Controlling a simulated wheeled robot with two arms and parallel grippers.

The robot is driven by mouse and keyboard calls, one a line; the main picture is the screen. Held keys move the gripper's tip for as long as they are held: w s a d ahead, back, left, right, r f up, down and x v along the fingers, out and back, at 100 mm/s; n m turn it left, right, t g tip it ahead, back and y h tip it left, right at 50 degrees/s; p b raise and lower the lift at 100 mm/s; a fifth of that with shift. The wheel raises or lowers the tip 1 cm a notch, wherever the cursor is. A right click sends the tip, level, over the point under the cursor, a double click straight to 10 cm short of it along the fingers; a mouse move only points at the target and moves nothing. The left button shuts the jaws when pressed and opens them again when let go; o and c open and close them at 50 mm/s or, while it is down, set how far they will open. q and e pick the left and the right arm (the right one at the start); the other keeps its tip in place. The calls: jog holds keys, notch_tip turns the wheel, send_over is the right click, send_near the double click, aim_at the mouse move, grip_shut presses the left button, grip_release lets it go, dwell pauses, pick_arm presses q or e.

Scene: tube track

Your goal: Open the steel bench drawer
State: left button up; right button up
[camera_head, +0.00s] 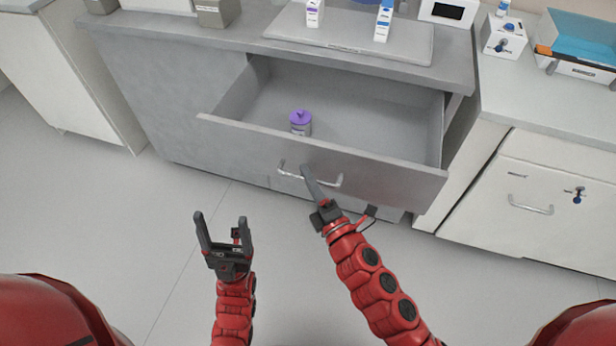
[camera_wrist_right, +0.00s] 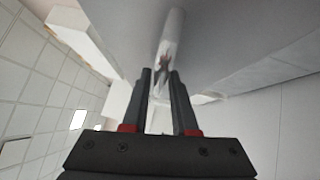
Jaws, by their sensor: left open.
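The steel bench drawer (camera_head: 355,158) is pulled out in the head view, with its inside visible. Its bar handle (camera_head: 333,182) is on the middle of the front panel. My right gripper (camera_head: 307,172) is at this handle. In the right wrist view the fingers of my right gripper (camera_wrist_right: 162,78) are on either side of the handle bar (camera_wrist_right: 170,40), shut on it. My left gripper (camera_head: 222,222) is open and empty above the floor, in front of the drawer and apart from it.
A purple-lidded jar (camera_head: 300,122) stands inside the drawer. The benchtop (camera_head: 235,42) above carries a grey tray (camera_head: 345,45) with small bottles. A white cabinet (camera_head: 540,185) stands to the right. The floor (camera_head: 120,220) to the left is clear.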

jog(key=p+v, duration=0.3)
jog(key=v, duration=1.4)
jog(key=shift+s+d+p, duration=0.15)
jog(key=shift+d+p, duration=0.05)
jog(key=shift+p, duration=0.15)
jog(key=shift+r, duration=0.1)
